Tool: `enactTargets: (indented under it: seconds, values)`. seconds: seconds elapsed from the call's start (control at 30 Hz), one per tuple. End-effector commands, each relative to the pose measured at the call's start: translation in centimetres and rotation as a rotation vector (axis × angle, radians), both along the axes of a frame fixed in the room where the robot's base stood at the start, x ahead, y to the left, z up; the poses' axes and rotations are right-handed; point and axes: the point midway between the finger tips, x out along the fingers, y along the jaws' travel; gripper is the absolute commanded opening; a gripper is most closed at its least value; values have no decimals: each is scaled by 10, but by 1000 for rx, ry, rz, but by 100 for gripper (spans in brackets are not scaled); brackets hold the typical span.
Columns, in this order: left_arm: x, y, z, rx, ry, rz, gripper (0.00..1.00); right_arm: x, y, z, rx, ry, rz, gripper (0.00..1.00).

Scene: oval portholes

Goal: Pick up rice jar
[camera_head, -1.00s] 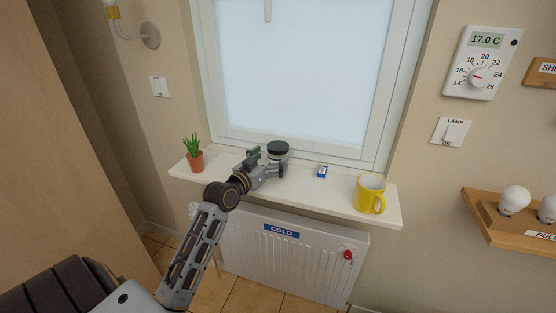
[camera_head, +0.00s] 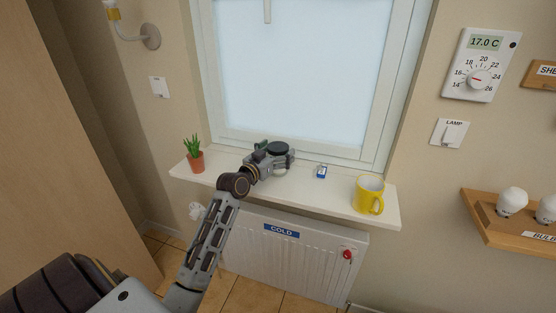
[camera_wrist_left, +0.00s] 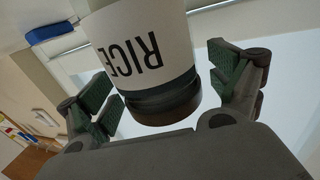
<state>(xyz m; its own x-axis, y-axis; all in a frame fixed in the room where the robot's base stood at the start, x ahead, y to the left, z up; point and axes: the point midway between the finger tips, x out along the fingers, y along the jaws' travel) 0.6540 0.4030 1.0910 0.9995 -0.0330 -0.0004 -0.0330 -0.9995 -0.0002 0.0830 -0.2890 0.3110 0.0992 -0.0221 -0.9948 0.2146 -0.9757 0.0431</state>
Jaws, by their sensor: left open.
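The rice jar is pale with "RICE" in black letters and a dark lid. Its body (camera_wrist_left: 140,45) fills the upper middle of the left wrist view, upside down in that picture. In the head view only its dark lid (camera_head: 278,148) and a little of the body show clearly, because my left gripper (camera_head: 277,160) hides much of it. In the left wrist view, my left gripper (camera_wrist_left: 168,88) is open, with one green-padded finger on each side of the jar. A gap shows between each finger and the jar. My right gripper is in neither view.
The white windowsill (camera_head: 334,189) also bears a potted plant (camera_head: 195,157) on the left, a small blue-and-white item (camera_head: 321,172) and a yellow mug (camera_head: 368,196) on the right. The window (camera_head: 296,75) stands behind, and a radiator (camera_head: 290,255) hangs below.

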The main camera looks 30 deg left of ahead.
Motion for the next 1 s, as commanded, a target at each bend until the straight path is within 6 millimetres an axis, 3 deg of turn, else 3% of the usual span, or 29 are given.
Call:
enactTargets:
  seconds: [0.17,0.53,1.0]
  values:
    - [2,0,0,0,1,0,92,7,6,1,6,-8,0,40]
    - [2,0,0,0,0,0,92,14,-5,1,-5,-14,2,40]
    - [2,0,0,0,0,0,31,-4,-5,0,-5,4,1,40]
